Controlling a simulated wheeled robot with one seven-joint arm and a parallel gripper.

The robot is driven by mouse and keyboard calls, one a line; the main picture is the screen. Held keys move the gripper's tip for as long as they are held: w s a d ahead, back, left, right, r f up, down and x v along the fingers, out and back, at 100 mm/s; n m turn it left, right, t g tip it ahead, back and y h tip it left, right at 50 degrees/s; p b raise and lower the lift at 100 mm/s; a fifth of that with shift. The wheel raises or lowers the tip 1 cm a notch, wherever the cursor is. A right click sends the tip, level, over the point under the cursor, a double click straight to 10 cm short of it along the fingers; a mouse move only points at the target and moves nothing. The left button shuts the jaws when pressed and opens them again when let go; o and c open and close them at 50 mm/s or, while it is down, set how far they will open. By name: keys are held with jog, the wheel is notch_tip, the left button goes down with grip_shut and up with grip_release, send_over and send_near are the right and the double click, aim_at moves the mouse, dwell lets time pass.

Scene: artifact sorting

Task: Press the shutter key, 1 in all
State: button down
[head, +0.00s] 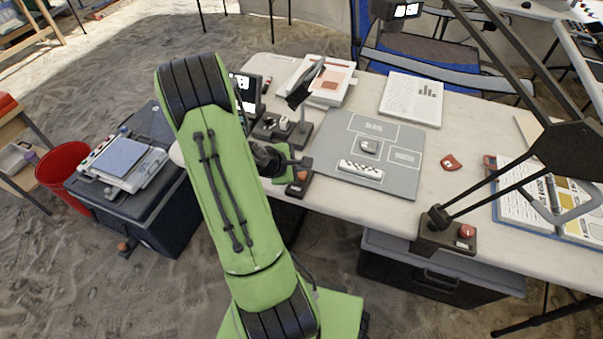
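A small dark box with an orange-red button (301,176) sits at the table's near edge, left of the grey mat. It looks like the shutter key, but no label can be read. My gripper (298,163) is small and dark in the head view, just above and beside this box, partly behind my green arm. Whether it touches the button cannot be told. Its fingers are too small and dark to show whether they are open or shut.
A lamp base with a red knob (466,231) stands at the right front edge. A dark stand (300,132) with a tilted head rises behind the gripper.

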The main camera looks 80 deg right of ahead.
jog(key=shift+f, duration=0.1)
dwell(0.6)
jog(key=shift+f+b, duration=0.3)
jog(key=shift+f+b, duration=0.4)
jog(key=shift+f, duration=0.05)
dwell(0.5)
dwell(0.3)
jog(key=shift+r+p, duration=0.85)
jog(key=shift+r, duration=0.05)
notch_tip(320, 180, up, 5)
jog(key=p, duration=0.4)
jog(key=shift+r+p, duration=0.1)
jog(key=shift+p, duration=0.25)
